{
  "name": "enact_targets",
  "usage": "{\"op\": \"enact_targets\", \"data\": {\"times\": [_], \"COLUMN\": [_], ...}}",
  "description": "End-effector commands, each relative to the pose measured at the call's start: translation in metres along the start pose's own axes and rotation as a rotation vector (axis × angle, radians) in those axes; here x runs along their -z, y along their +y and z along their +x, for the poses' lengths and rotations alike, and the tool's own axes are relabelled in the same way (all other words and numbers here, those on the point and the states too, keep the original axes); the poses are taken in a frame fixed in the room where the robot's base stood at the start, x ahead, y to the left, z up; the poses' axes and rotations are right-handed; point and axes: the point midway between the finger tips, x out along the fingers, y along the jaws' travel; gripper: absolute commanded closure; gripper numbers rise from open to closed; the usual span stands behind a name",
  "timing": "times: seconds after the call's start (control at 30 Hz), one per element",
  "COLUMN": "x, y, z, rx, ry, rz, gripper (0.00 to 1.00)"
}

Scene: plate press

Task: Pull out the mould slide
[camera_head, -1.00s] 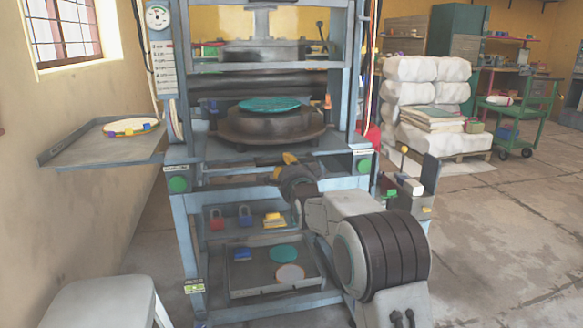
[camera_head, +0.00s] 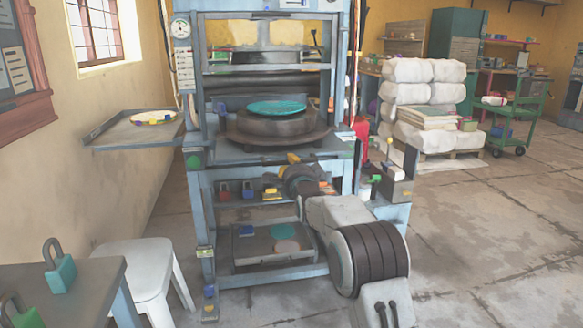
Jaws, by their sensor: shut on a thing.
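The mould slide (camera_head: 275,142) is a dark round base on the press bed, carrying a round mould with a teal disc (camera_head: 275,106) on top. It sits near the front edge of the bed, under the upper part of the press (camera_head: 345,110). My gripper (camera_head: 291,162) is at the front edge of the bed, just below the slide. It is shut at the slide's front; the part it grips is hidden by the gripper itself.
A side shelf (camera_head: 115,138) with a pale disc is at left. A white stool (camera_head: 138,262) and a table (camera_head: 60,300) with padlocks stand at front left. A lower tray (camera_head: 265,258) lies under the bed. The floor at right is open.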

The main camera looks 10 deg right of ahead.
Motion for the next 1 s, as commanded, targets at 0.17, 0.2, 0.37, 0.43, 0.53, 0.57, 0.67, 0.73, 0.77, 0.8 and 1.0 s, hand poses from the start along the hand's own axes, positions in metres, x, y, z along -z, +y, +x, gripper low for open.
{"op": "enact_targets", "data": {"times": [0.17, 0.2, 0.37, 0.43, 0.53, 0.57, 0.67, 0.73, 0.77, 0.8, 1.0], "x": [0.0003, 0.0003, 0.0003, 0.0003, 0.0003, 0.0003, 0.0003, 0.0003, 0.0002, 0.0002, 0.0001], "y": [-0.0006, -0.0006, -0.0009, -0.0011, -0.0012, -0.0012, -0.0011, -0.0011, -0.0010, -0.0009, -0.0007], "z": [0.0005, 0.0005, 0.0005, 0.0005, 0.0005, 0.0005, 0.0004, 0.0004, 0.0004, 0.0004, 0.0004], "rx": [0.001, 0.001, 0.002, 0.002, 0.002, 0.003, 0.002, 0.002, 0.002, 0.002, 0.001], "ry": [0.000, 0.000, 0.000, 0.000, 0.000, 0.000, 0.000, 0.000, 0.000, 0.000, 0.000], "rz": [0.000, 0.000, 0.000, 0.000, 0.000, 0.000, 0.000, 0.000, 0.000, 0.000, 0.000], "gripper": [1.00, 1.00, 1.00, 1.00, 0.79, 0.76, 0.67, 0.61, 0.58, 0.55, 0.52]}}
